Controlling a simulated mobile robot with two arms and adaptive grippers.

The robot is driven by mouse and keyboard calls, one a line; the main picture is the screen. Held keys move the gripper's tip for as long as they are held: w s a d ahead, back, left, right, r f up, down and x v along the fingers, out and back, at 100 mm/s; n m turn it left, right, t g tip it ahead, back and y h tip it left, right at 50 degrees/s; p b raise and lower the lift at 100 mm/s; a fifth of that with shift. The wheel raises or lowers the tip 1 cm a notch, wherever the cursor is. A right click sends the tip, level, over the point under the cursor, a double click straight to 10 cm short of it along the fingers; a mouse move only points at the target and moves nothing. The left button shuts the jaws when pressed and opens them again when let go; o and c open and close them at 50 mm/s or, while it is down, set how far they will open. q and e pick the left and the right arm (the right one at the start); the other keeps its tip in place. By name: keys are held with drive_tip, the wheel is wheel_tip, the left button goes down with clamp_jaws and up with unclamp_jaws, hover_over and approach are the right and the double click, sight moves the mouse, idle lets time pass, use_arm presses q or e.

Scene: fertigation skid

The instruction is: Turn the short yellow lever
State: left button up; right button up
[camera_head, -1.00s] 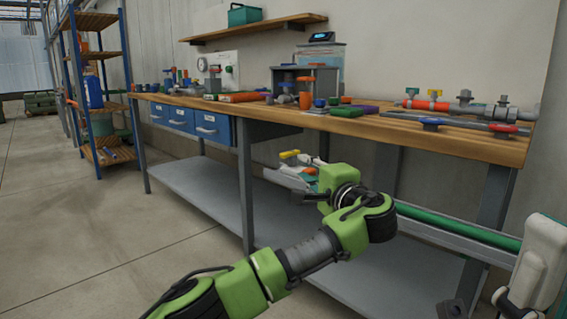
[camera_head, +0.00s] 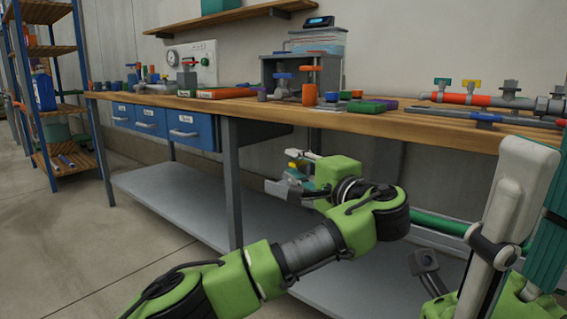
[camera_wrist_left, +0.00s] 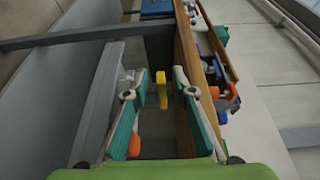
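A short yellow lever (camera_wrist_left: 162,90) shows in the left wrist view, standing between the two teal fingers of my left gripper (camera_wrist_left: 161,74). Gaps show on both sides of it, so the fingers are open and apart from it. What the lever is mounted on is hidden.
The wooden bench top (camera_head: 400,131) overhangs my left gripper and carries several valves and boxes. Blue drawers (camera_head: 184,131) hang under its left part. A grey lower shelf (camera_head: 180,200) and a green pipe (camera_head: 440,222) lie below. Open floor is at left.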

use_arm(q)
drive_tip(key=shift+w, duration=0.2)
drive_tip(key=shift+c, duration=0.3)
clamp_jaws()
